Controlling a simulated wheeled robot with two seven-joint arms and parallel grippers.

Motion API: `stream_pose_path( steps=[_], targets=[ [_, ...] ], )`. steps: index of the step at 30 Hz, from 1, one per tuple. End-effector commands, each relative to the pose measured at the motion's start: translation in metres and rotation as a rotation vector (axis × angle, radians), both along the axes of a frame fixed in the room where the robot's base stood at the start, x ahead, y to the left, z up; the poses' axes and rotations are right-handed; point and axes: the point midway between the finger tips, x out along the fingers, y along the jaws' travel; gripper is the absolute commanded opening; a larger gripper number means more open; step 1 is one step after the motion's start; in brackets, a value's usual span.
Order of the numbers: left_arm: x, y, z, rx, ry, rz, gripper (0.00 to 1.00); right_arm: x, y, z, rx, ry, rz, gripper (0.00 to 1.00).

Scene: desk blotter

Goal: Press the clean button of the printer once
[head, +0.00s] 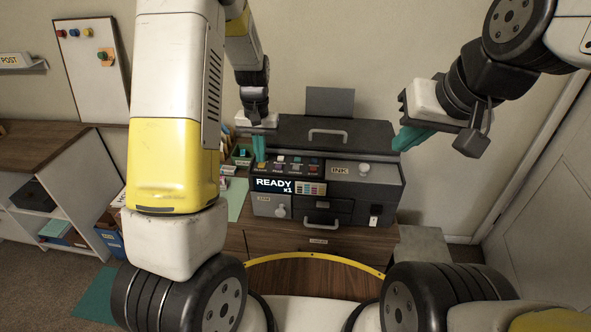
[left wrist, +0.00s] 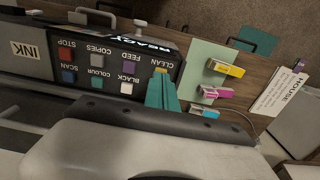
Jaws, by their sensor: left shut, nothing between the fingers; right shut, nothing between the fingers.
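The dark printer (head: 385,185) stands on a wooden cabinet, its screen (head: 274,185) reading "READY x1". In the left wrist view its button panel appears upside down. The orange clean button (left wrist: 161,71) shows there beside its "CLEAN" label, partly covered by my fingertips. My left gripper (head: 260,160) is shut and empty, its teal fingers pointing down over the panel's left end; it also shows in the left wrist view (left wrist: 162,82). I cannot tell whether the tips touch the button. My right gripper (head: 402,146) is shut and empty, above the printer's right side.
Purple feed (left wrist: 129,66), grey copies (left wrist: 97,60) and red stop (left wrist: 67,54) buttons share the clean button's row; blue, green and white buttons form another. The ink cover (head: 363,171) is right of the panel. Yellow, pink and blue items (left wrist: 216,92) lie beside the printer.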

Motion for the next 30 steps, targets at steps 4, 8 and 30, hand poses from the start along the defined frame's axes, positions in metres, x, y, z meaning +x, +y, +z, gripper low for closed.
stream_pose_path(
  steps=[4, 8, 30],
  targets=[
    [0.000, 0.000, -0.004, 0.000, 0.001, 0.000, 0.00, 0.000, 0.000, 0.000, 0.000, 0.000, 0.000, 0.00],
    [0.000, 0.000, -0.006, 0.000, 0.001, 0.000, 0.00, 0.000, 0.000, 0.000, 0.000, 0.000, 0.000, 0.00],
    [0.000, 0.000, -0.014, 0.000, 0.000, 0.000, 0.00, 0.000, 0.000, 0.000, 0.000, 0.000, 0.000, 0.00]
  ],
)
